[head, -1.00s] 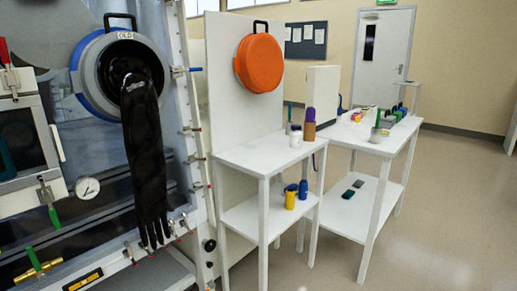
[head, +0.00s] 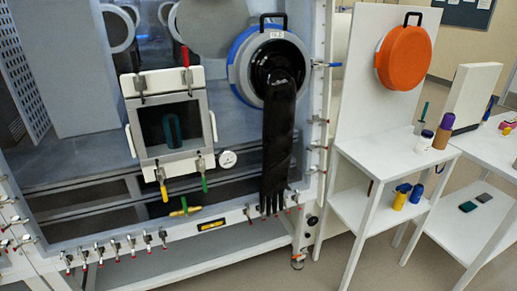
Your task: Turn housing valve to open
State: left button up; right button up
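A small valve (head: 185,211) with a green handle and a brass-coloured body is on the lower front of the glovebox, below the square hatch. Its handle appears to stand upward across the roughly level body, but it is small. The picture does not label it as the housing valve. Neither of my grippers is in view.
The square hatch (head: 170,92) has red, yellow and green clamp handles. A round gauge (head: 227,159) is right of it. A black glove (head: 277,140) hangs from the port. Several small clamps line the lower edge. White tables (head: 400,152) stand at right.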

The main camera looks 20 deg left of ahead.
aim_at(185, 208)
jog(key=k+j+u, duration=0.15)
jog(key=u, duration=0.9)
